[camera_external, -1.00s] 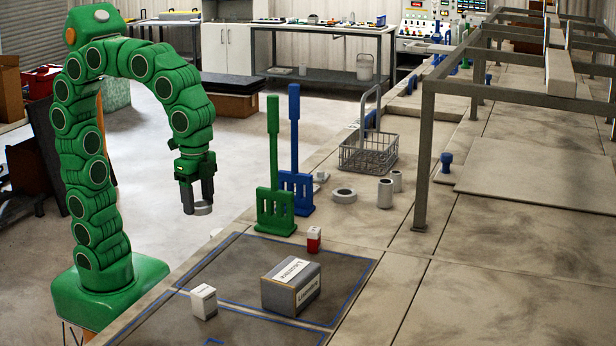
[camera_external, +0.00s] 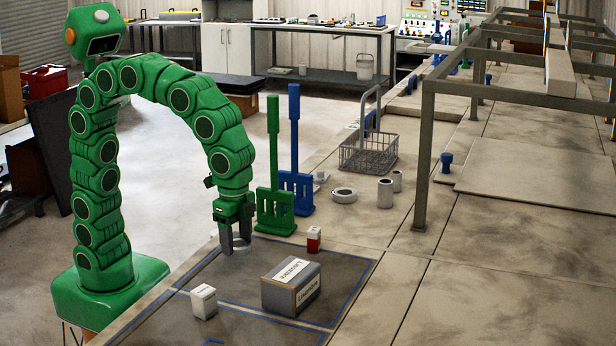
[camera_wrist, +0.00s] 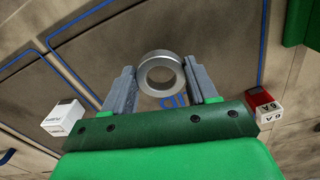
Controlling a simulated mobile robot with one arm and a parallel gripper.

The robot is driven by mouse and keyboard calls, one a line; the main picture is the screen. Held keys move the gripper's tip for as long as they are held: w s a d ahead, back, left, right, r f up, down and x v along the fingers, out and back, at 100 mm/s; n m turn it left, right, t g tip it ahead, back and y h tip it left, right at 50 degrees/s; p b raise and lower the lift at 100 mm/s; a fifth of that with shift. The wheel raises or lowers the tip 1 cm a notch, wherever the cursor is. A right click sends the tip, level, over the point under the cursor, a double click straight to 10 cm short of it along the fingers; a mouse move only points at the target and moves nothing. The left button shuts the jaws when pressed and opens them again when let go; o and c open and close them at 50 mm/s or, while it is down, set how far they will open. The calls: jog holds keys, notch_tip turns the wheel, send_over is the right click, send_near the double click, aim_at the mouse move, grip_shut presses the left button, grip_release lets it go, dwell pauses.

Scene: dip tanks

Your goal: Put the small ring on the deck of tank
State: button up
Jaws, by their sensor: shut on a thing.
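My gripper (camera_external: 237,248) is shut on the small grey metal ring (camera_wrist: 180,75). In the wrist view the ring sits between the two grey fingers, its hole facing the camera. In the outside view the ring is mostly hidden by the fingers. The gripper points down above the left edge of a dark surface with blue outlines (camera_external: 225,272). The wrist view shows this dark surface (camera_wrist: 100,45) and blue lettering below the ring. I cannot tell whether the ring touches it. No tank is clearly labelled.
A grey labelled box (camera_external: 291,285), a white box (camera_external: 204,301) and a red-and-white box (camera_external: 314,239) stand nearby. Green (camera_external: 275,210) and blue (camera_external: 297,190) upright tools stand just behind the gripper. Farther back are another ring (camera_external: 344,195), cylinders and a wire basket (camera_external: 368,155).

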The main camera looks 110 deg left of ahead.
aim_at(240, 266)
jog(key=shift+w+f, duration=0.3)
jog(key=shift+f, duration=1.55)
jog(key=shift+f, duration=0.1)
jog(key=o, duration=1.1)
jog(key=shift+c, duration=0.2)
